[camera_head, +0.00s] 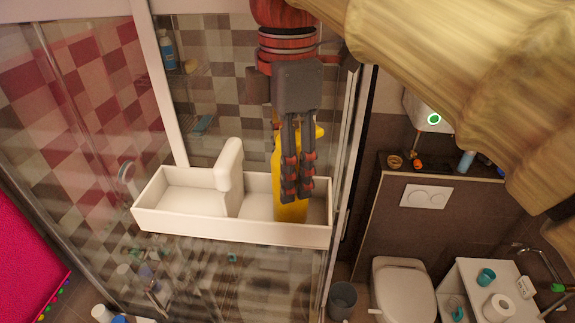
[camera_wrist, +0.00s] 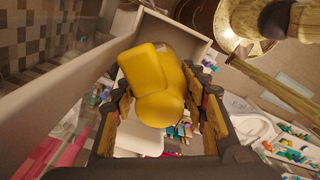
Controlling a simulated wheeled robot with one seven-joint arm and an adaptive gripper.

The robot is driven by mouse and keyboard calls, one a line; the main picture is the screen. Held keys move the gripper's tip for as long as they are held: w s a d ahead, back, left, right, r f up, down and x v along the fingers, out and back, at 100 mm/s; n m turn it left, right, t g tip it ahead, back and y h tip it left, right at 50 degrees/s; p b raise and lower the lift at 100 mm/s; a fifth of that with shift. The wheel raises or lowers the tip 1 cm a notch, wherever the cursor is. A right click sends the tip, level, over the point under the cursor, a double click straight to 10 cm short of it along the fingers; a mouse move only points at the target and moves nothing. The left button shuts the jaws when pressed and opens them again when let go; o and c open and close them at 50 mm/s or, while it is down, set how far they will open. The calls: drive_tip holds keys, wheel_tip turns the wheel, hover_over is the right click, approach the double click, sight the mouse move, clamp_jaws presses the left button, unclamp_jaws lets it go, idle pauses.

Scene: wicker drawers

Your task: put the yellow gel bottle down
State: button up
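The yellow gel bottle (camera_head: 291,208) is in the right compartment of a white two-part tray (camera_head: 232,226), roughly upright. Its lowest part is at the tray's front wall, and I cannot tell whether it rests on the floor. My gripper (camera_head: 297,195) comes down from above, its dark fingers in front of part of the bottle. In the wrist view the bottle (camera_wrist: 145,68) lies between the fingers of my gripper (camera_wrist: 156,85), which seem to press on both its sides. The bottle's far end is hidden there.
A white upright divider (camera_head: 230,175) stands left of the bottle. The tray's left compartment (camera_head: 185,198) is empty. Shower glass and a metal frame (camera_head: 346,150) stand close to the right. A toilet (camera_head: 402,285) and a white shelf unit (camera_head: 460,280) are lower right.

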drive_tip(key=o, duration=0.4)
drive_tip(key=shift+o, duration=0.2)
wheel_tip(320, 180, up, 11)
drive_tip(key=p, duration=0.3)
drive_tip(key=shift+r+p, duration=0.65)
drive_tip(key=shift+p, duration=0.15)
drive_tip(key=shift+s, duration=0.1)
